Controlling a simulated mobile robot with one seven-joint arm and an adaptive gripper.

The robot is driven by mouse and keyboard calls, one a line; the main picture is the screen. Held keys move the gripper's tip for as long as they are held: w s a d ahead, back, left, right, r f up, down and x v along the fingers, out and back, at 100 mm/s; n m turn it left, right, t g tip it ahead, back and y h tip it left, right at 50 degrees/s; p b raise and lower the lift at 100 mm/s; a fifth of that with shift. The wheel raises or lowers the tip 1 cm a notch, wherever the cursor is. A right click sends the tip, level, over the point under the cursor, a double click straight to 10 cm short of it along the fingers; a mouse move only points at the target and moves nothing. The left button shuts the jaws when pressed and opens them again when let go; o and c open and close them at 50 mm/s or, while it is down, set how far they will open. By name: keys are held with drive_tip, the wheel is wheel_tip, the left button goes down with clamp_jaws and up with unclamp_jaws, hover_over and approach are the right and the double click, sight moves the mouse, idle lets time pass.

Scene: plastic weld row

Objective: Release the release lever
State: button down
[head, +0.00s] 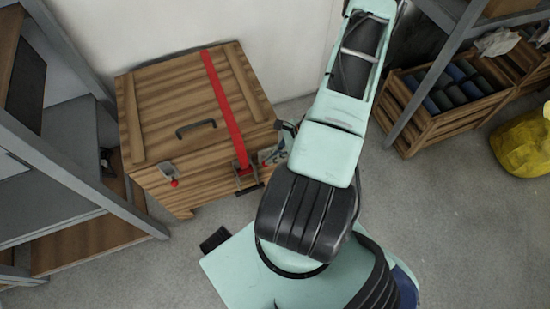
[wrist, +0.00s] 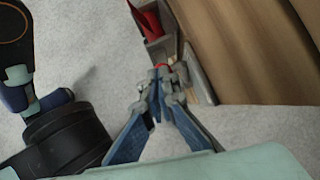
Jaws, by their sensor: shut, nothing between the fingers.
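A wooden crate (head: 190,130) stands by the wall with a red strap (head: 224,105) over its lid. The strap runs down to a grey metal buckle (head: 246,180) on the crate's front. In the wrist view the buckle (wrist: 158,45) holds the red strap (wrist: 146,20). A small red part, possibly the release lever (wrist: 160,66), shows at the buckle's near end. My gripper (wrist: 161,84) is shut and empty, its fingertips right at this red part; I cannot tell whether they touch. In the head view my gripper (head: 272,153) is partly hidden by my arm, just right of the buckle.
A latch with a red knob (head: 173,180) is on the crate's front left, and a black handle (head: 196,128) is on its lid. Grey shelving (head: 85,165) stands left. A wooden crate of rolls (head: 440,110) and a yellow bag (head: 525,143) are right. Floor in front is clear.

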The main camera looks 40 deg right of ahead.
drive_tip(key=shift+w+a, duration=0.15)
drive_tip(key=shift+a, duration=0.25)
idle(0.5)
drive_tip(key=a+r+p+v, duration=0.1)
drive_tip(key=p+v, duration=0.3)
drive_tip(key=v, duration=0.9)
drive_tip(key=shift+w+a+r, duration=0.15)
drive_tip(key=shift+a+r, duration=0.05)
drive_tip(key=shift+a, duration=0.5)
